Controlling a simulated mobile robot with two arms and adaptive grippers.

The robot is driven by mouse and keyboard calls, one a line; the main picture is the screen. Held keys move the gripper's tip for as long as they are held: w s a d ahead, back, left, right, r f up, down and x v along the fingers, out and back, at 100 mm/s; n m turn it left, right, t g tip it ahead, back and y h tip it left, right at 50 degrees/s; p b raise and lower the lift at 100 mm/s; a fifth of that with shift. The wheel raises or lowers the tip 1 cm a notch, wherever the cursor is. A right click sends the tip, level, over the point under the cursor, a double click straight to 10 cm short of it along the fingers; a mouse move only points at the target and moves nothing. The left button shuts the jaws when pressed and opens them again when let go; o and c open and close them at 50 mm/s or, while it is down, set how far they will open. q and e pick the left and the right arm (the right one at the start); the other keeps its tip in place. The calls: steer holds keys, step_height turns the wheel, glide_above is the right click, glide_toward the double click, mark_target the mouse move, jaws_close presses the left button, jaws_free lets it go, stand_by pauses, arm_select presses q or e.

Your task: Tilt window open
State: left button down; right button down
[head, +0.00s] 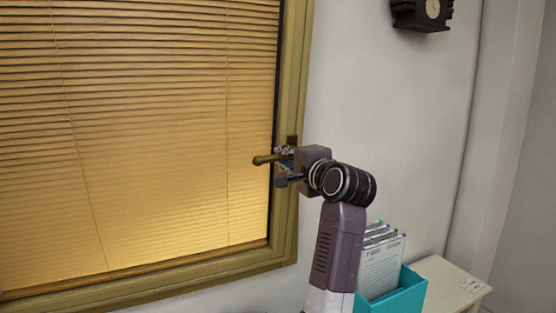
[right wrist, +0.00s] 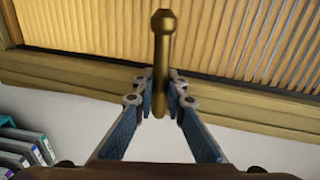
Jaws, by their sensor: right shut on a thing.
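The window (head: 150,130) fills the left of the head view, with lowered slatted blinds and a yellow-brown frame (head: 292,80). Its brass-coloured handle (head: 263,160) sits on the right side of the frame and points left, roughly horizontal. My right gripper (head: 285,163) is at the handle, with its fingers around it. In the right wrist view, the handle (right wrist: 162,40) passes between the two blue-padded fingers of the right gripper (right wrist: 162,97), which are shut on it. The sash looks flush with the frame, with no gap that I can see. My left gripper is in neither view.
A teal box (head: 405,292) with upright booklets (head: 382,265) stands right of my right arm, beside a cream table (head: 450,280). Booklets also show at the left edge of the right wrist view (right wrist: 25,148).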

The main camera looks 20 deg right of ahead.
steer(key=shift+f, duration=0.3)
steer(key=c, duration=1.9)
jaws_free()
steer(key=shift+w+r, duration=0.1)
steer(key=shift+c, duration=0.2)
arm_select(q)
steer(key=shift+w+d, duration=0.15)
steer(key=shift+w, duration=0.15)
arm_select(e)
steer(key=shift+r, duration=0.1)
steer(key=shift+s+r, duration=0.1)
steer(key=shift+s, duration=0.35)
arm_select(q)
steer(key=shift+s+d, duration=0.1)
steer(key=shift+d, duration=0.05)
arm_select(e)
steer(key=s, duration=1.1)
steer(key=shift+d, duration=0.15)
